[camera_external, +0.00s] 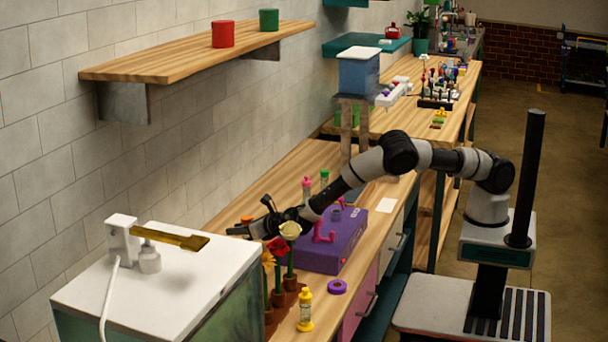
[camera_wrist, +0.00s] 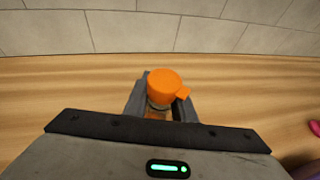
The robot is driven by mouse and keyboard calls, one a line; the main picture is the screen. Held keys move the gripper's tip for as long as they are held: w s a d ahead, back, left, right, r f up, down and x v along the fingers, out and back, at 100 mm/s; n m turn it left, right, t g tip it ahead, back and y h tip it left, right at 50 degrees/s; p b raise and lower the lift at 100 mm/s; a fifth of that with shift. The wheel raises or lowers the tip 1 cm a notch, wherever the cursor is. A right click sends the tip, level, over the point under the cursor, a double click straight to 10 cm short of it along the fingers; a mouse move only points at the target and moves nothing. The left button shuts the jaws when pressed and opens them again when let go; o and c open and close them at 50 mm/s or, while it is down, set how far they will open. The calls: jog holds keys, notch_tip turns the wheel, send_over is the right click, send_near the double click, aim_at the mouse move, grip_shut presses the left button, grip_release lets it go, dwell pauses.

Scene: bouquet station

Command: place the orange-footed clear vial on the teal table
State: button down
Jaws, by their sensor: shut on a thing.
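My gripper (camera_external: 254,226) is low over the wooden counter near the wall, left of the purple box. In the wrist view, my gripper (camera_wrist: 160,102) is shut on the orange-footed clear vial (camera_wrist: 163,86). Its orange round end with a small side tab faces the camera, and a bit of clear body shows between the fingers. In the external view, only small orange parts of the vial (camera_external: 239,231) show beside the gripper. I cannot tell whether it touches the counter.
The purple box (camera_external: 335,240) with pink and green-topped vials behind it is right of the gripper. A white-topped case (camera_external: 150,290) fills the left front.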

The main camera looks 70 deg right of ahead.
jog(key=shift+f, duration=0.15)
jog(key=c, duration=1.5)
grip_release()
jog(key=shift+s+r, duration=0.1)
jog(key=shift+r, duration=0.25)
jog(key=v, duration=0.7)
jog(key=shift+s, duration=0.15)
jog(key=shift+b, duration=0.35)
